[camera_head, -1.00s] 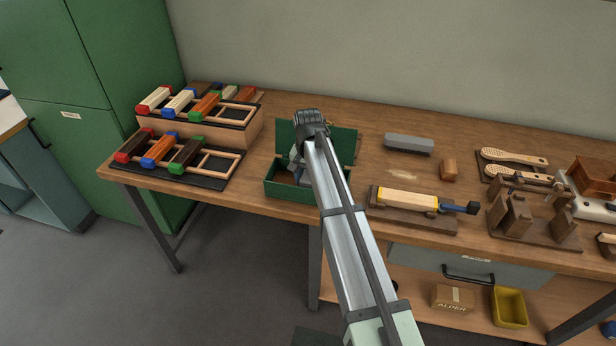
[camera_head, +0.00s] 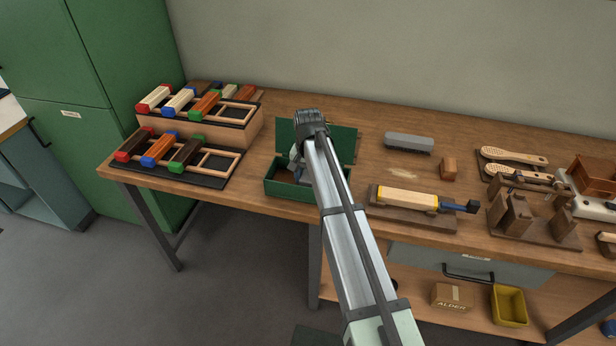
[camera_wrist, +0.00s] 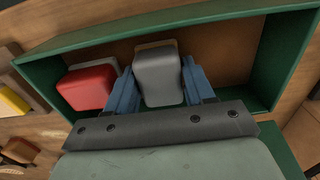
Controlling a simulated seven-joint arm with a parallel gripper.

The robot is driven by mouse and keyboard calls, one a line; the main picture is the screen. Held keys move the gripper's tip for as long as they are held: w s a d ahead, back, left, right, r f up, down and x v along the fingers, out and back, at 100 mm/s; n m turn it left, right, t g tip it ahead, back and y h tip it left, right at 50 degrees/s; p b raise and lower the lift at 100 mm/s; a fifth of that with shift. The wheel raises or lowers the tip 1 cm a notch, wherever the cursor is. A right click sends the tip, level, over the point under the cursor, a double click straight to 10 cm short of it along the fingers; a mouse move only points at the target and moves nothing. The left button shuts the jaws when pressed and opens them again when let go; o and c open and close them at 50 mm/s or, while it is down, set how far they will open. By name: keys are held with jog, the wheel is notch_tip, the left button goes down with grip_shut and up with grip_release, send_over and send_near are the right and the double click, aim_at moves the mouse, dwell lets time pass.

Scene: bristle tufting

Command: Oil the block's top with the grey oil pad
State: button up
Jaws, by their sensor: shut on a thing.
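The grey oil pad (camera_wrist: 160,78) is between the two blue fingers of my gripper (camera_wrist: 160,88) in the wrist view. My gripper is shut on it, inside the open green box (camera_wrist: 282,50). A red pad (camera_wrist: 88,87) lies beside it in the same box. In the head view my arm covers most of the gripper and the inside of the green box (camera_head: 285,190). The pale wooden block (camera_head: 407,200) with a yellow end lies on a dark wooden fixture (camera_head: 400,220), to the right of the box, its top uncovered.
A grey bar (camera_head: 408,142) and a small brown block (camera_head: 448,168) stand behind the fixture. Racks of coloured-end blocks (camera_head: 188,158) stand on the left. Wooden brushes (camera_head: 515,157) and another fixture (camera_head: 530,225) are on the right. The bench between box and fixture is narrow.

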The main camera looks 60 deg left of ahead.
dwell(0.4)
jog(key=shift+r, duration=3.5)
jog(key=w+d+m, duration=0.1)
jog(key=w+d, duration=0.4)
jog(key=w, duration=0.1)
jog(key=w+d+m, duration=0.1)
jog(key=w+d, duration=0.4)
jog(key=w, duration=0.1)
jog(key=w+d+r+m, duration=0.1)
jog(key=w+d, duration=0.4)
jog(key=w, duration=0.1)
jog(key=shift+w+d, duration=0.2)
jog(key=shift+d, duration=0.2)
jog(key=w+d+m, duration=0.2)
jog(key=w+d, duration=0.4)
jog(key=d, duration=0.7)
jog(key=w+d+m, duration=0.2)
jog(key=w+d, duration=0.4)
jog(key=d, duration=0.8)
jog(key=w+d+m, duration=0.1)
jog(key=w+d, duration=0.5)
jog(key=d, duration=0.7)
jog(key=s+d+f, duration=0.1)
jog(key=d, duration=1.1)
jog(key=s+d+f+m, duration=0.1)
jog(key=d+f, duration=0.1)
jog(key=d, duration=1)
jog(key=shift+s+d, duration=0.25)
